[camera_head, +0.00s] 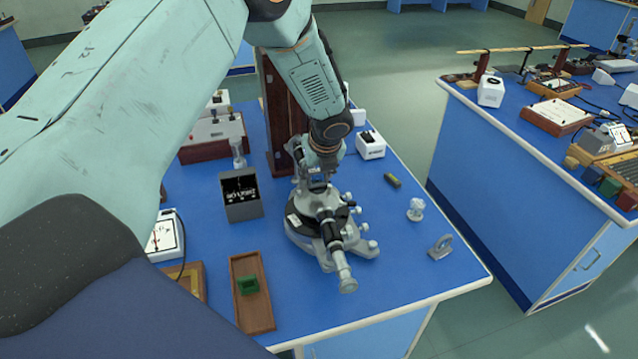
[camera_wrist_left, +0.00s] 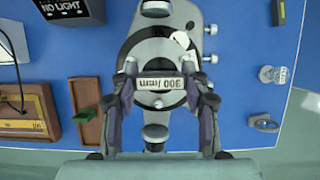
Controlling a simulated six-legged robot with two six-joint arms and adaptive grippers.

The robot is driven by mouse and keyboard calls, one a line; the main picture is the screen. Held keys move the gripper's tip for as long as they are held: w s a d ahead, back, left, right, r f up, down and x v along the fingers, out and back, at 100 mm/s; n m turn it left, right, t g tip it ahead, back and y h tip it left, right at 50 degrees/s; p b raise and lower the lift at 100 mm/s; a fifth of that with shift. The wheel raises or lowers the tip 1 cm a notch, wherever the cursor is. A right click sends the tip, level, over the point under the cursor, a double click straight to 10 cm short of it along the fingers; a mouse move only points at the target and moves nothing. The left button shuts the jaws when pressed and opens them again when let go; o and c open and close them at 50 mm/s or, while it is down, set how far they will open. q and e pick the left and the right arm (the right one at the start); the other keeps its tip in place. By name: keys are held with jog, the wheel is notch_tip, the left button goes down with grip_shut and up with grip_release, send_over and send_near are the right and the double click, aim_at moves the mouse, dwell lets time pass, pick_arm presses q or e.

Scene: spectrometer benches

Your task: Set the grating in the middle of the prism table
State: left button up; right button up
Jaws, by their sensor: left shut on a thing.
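My left gripper (camera_head: 318,172) is over the middle of the spectrometer (camera_head: 322,222), mostly hidden by its own wrist in the head view. In the left wrist view the gripper (camera_wrist_left: 160,78) is shut on the grating (camera_wrist_left: 161,84), a small pale piece marked "300 l/mm". The grating lies between the fingertips, in line with the spectrometer's round centre. The prism table (camera_wrist_left: 157,101) shows only partly, as a light grey patch beneath the grating. I cannot tell whether the grating touches it. My right gripper is not in view.
A "NO LIGHT" box (camera_head: 241,196) stands left of the spectrometer. A wooden tray (camera_head: 254,313) with a green block (camera_head: 248,285) lies at the front left. A small clear piece (camera_head: 416,209) and a grey ring mount (camera_head: 440,247) stand at the right. The front right bench is mostly bare.

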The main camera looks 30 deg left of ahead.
aim_at(317, 184)
pick_arm(q)
jog(key=shift+s+a+f, duration=0.1)
jog(key=shift+s+f, duration=0.05)
jog(key=shift+f, duration=0.45)
jog(key=shift+s+a+f, duration=0.1)
jog(key=shift+f, duration=0.5)
jog(key=shift+s+f, duration=0.15)
jog(key=shift+f, duration=0.15)
jog(key=shift+d+r, duration=0.1)
jog(key=shift+d, duration=0.25)
jog(key=shift+w+f, duration=0.25)
jog(key=shift+f, duration=0.05)
jog(key=o, duration=0.9)
jog(key=shift+a+f, duration=0.1)
jog(key=shift+a, duration=0.05)
jog(key=shift+o, duration=0.8)
jog(key=shift+a, duration=0.1)
jog(key=shift+o, duration=1.2)
jog(key=shift+s, duration=0.2)
jog(key=shift+r, duration=0.25)
jog(key=shift+d, duration=0.25)
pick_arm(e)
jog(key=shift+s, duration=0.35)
